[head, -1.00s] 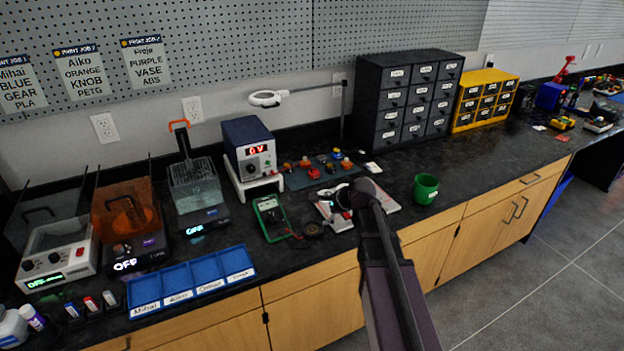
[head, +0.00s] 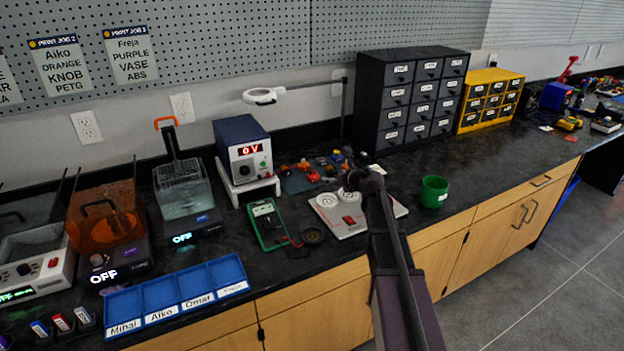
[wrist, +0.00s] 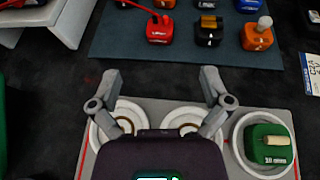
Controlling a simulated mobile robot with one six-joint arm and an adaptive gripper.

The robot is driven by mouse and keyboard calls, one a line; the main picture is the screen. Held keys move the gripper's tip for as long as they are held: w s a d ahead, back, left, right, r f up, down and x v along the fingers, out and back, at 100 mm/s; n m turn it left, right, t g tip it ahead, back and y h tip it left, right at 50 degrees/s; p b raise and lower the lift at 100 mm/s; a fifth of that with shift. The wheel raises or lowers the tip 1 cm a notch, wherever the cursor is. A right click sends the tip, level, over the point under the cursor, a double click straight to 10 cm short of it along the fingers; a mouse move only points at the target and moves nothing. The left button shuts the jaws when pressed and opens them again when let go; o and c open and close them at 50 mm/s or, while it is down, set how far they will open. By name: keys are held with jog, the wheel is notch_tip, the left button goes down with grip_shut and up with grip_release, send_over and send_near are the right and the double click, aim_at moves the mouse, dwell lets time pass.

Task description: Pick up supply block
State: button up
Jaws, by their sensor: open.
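Several small blocks sit on a dark blue mat (wrist: 190,48) at the back of the wrist view. They include a red block (wrist: 160,30) with a red lead on top, a black block with a brass cylinder (wrist: 208,31), and an orange block (wrist: 256,37). Their labels are too small to read surely, so I cannot tell which is the supply block. My gripper (wrist: 160,80) is open and empty, its fingers spread in front of the mat. A green block (wrist: 268,144) sits in the right round socket of a grey board (wrist: 222,112) beneath my gripper; two other sockets are partly hidden by it.
In the head view, a bench power supply (head: 243,150) stands left of the mat, with a green multimeter (head: 267,224) in front. A green cup (head: 433,191) stands right of the board. Black drawers (head: 410,95) and a lamp arm (head: 310,88) stand behind. A blue tray (head: 180,288) lies at front left.

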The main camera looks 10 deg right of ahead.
jog(key=shift+w, duration=0.1)
jog(key=b, duration=0.3)
send_near(312, 174)
jog(key=shift+r+x, duration=0.15)
jog(key=shift+x, duration=1.05)
jog(key=shift+r+x, duration=0.15)
jog(key=shift+x, duration=1.05)
jog(key=shift+w, duration=0.15)
jog(key=shift+b+x, duration=1.25)
jog(key=shift+x, duration=1.35)
jog(key=shift+f, duration=0.1)
jog(key=c, duration=1.2)
